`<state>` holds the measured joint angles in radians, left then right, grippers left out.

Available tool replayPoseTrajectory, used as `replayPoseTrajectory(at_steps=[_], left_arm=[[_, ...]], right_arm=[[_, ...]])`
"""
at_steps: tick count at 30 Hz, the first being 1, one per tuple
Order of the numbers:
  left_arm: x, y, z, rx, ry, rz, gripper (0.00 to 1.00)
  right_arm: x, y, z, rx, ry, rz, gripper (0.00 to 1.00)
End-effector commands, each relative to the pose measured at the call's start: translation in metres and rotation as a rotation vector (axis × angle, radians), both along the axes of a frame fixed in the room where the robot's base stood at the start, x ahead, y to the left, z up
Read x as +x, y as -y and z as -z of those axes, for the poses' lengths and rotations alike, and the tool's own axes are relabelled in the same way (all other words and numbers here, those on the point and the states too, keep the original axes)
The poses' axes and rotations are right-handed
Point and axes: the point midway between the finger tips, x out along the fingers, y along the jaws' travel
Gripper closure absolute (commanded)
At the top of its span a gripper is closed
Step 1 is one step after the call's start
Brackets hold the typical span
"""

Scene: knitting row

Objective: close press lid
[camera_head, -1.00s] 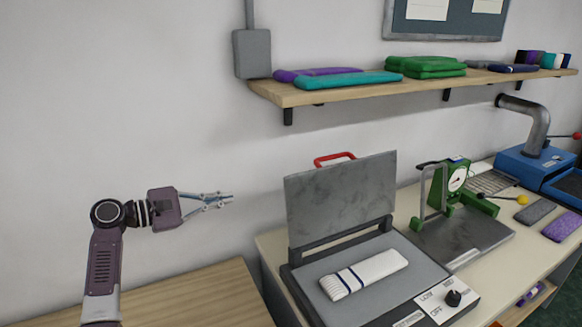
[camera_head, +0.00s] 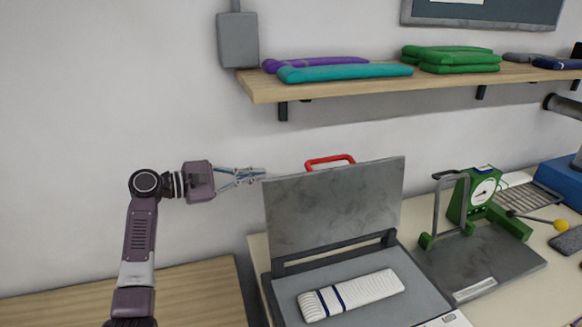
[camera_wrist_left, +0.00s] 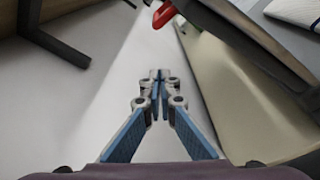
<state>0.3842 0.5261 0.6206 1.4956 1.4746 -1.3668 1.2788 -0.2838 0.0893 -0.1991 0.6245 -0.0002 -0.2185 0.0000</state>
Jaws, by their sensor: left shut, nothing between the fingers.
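The press stands with its grey lid (camera_head: 335,205) raised and tilted back. A red handle (camera_head: 330,161) shows behind the lid's top edge; part of it is also in the left wrist view (camera_wrist_left: 163,14). On the press bed (camera_head: 290,284) lies a folded white knitted piece (camera_head: 352,295) with dark blue stripes. My left gripper (camera_head: 262,173) is shut and empty. In the head view its tips appear at the lid's upper left corner, left of the handle; I cannot tell whether they touch. The left wrist view shows the closed fingertips (camera_wrist_left: 155,74) below the handle in the picture. My right gripper is not in view.
A wooden shelf (camera_head: 300,88) with folded knits runs along the wall above the press. A green device with a dial (camera_head: 484,192) stands right of the press. A wooden table (camera_head: 180,295) at lower left is bare.

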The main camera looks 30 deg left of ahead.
Motion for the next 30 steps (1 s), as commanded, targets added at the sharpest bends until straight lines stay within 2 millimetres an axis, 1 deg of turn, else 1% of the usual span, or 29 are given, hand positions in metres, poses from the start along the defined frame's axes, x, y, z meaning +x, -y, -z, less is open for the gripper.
replayPoseTrajectory(at_steps=[2,4,10,12,14,15,18,22,30], left_arm=[[0.008,0.006,-0.001,-0.003,-0.001,0.003,1.0],[0.018,0.013,-0.001,-0.003,0.0,0.003,1.0],[0.055,0.036,0.005,-0.005,-0.001,0.003,1.0],[0.067,0.044,0.007,-0.005,0.0,0.003,1.0],[0.078,0.051,0.009,-0.003,-0.001,0.003,1.0],[0.08,0.055,0.007,-0.001,0.0,0.002,1.0],[0.076,0.067,-0.003,0.001,0.0,0.001,1.0],[0.074,0.077,-0.009,0.001,-0.001,0.0,1.0],[0.073,0.082,-0.01,0.0,-0.001,-0.002,1.0]], right_arm=[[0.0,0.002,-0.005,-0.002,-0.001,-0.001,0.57],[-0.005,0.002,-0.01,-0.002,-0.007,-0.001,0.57],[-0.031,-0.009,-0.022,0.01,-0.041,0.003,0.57],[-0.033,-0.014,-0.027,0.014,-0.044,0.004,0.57],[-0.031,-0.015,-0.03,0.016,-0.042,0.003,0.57],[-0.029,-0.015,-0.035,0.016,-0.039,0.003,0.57],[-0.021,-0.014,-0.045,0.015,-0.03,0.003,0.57],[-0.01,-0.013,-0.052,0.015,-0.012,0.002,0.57],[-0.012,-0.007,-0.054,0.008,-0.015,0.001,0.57]])
